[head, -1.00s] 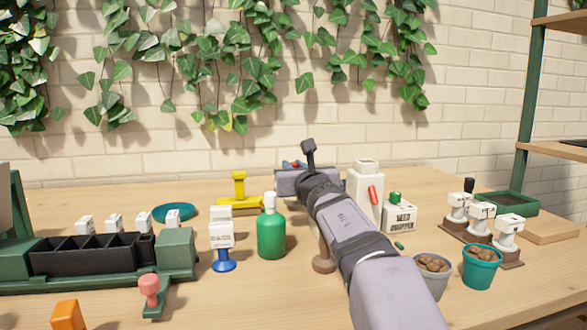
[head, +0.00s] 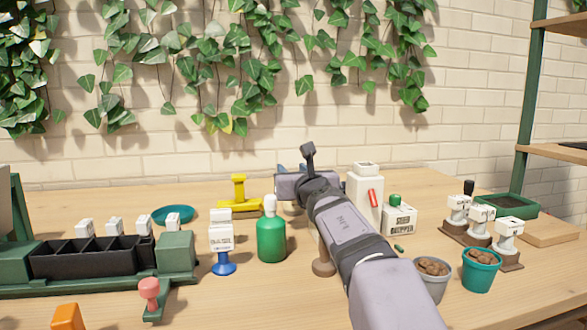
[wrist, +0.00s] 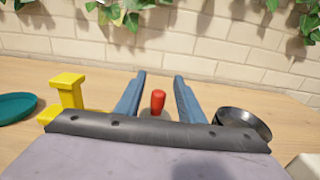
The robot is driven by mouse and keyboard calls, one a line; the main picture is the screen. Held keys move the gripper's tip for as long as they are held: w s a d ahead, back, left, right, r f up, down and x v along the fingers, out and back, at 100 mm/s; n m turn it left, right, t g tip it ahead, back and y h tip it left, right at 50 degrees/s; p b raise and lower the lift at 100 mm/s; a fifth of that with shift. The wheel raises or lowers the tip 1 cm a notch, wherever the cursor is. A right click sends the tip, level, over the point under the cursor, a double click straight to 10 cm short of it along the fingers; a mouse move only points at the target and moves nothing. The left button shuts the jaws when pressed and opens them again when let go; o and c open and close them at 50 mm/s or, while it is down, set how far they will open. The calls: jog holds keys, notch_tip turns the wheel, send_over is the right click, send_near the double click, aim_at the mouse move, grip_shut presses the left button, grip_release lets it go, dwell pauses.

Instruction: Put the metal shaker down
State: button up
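My gripper (wrist: 160,92) is at the back of the table, and its two blue fingers are apart. In the wrist view a red upright piece (wrist: 158,101) stands between them, with gaps on both sides. A little grey shows under it, and the rest is hidden by my gripper body. I cannot tell for certain whether this is the metal shaker. A dark round metal dish (wrist: 243,124) sits to the right of the fingers. In the head view my gripper (head: 292,169) hides that spot.
A yellow stand (head: 238,192) and a green bottle (head: 271,238) are left of my arm. A white container (head: 364,192) and a white box with a green knob (head: 399,218) are close on its right. Pots of brown pebbles (head: 481,268) stand at front right.

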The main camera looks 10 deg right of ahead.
jog(key=s+b, duration=0.2)
jog(key=s, duration=0.5)
jog(key=shift+s+r, duration=0.35)
jog(key=shift+r, duration=0.05)
jog(key=shift+r, duration=0.15)
jog(key=s+d+r+m+g+h+p, duration=0.2)
jog(key=s+d+r+m+g+p, duration=0.15)
jog(key=m+p, duration=1.2)
jog(key=s+d+r+m+g+h+p, duration=0.1)
jog(key=s+d+r+m+g+p, duration=0.2)
jog(key=m+p, duration=1.2)
jog(key=s+a+f+m+g+y+p, duration=0.1)
jog(key=s+a+g+p, duration=0.2)
jog(key=s+p, duration=0.4)
jog(key=s+a+f+m+g+y+p, duration=0.1)
jog(key=s+a+f+m+g+p, duration=0.1)
jog(key=s+p, duration=0.5)
jog(key=s+a+f+m+g+y+p, duration=0.1)
jog(key=s+a+g+p, duration=0.3)
jog(key=s, duration=1.1)
jog(key=f+m+g+p, duration=0.1)
jog(key=g+p, duration=0.1)
jog(key=p, duration=0.1)
jog(key=shift+s+a, duration=0.3)
